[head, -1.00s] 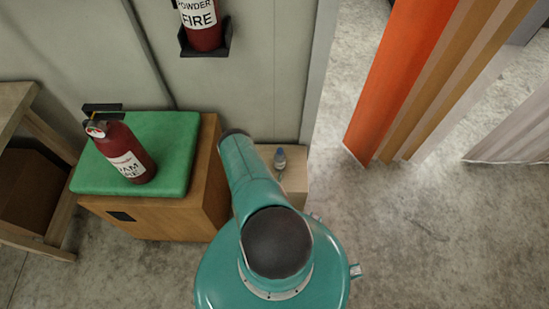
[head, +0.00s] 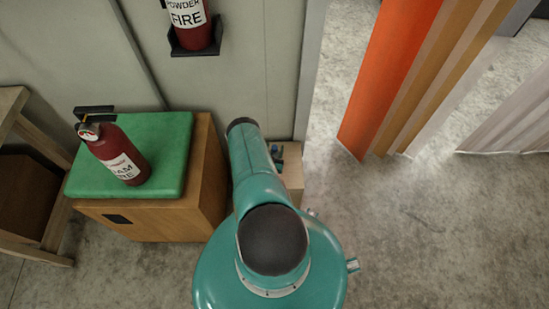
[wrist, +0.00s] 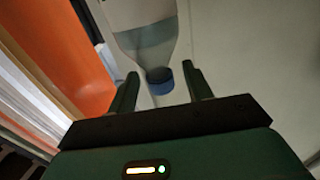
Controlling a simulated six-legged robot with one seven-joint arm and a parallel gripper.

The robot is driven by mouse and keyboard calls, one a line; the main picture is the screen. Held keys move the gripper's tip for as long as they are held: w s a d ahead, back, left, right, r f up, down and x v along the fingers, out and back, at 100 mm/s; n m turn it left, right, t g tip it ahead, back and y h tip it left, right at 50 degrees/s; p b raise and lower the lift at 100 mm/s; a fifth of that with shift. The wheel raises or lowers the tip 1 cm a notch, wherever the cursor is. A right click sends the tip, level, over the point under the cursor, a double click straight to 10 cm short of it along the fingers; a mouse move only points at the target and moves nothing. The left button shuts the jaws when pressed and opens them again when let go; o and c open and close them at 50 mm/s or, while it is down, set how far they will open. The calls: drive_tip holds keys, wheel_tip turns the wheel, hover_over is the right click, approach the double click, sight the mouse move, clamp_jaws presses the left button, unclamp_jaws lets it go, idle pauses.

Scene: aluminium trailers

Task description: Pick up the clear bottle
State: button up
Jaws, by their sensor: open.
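The clear bottle (wrist: 145,35) with a blue cap fills the upper middle of the wrist view, its cap end pointing toward my gripper (wrist: 160,70). The gripper's two dark fingers are open, one on each side of the cap in the picture. I cannot tell whether either finger touches it.
A wooden cabinet (head: 205,185) with a green cushion (head: 165,133) stands left of my arm, with a red extinguisher (head: 117,155) on it. Another extinguisher (head: 188,22) hangs on the wall. An orange panel (head: 390,70) stands to the right. The floor at right is clear.

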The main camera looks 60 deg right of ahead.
drive_tip(key=shift+w+d, duration=0.1)
drive_tip(key=shift+d, duration=0.3)
clamp_jaws()
drive_tip(key=shift+r, duration=0.15)
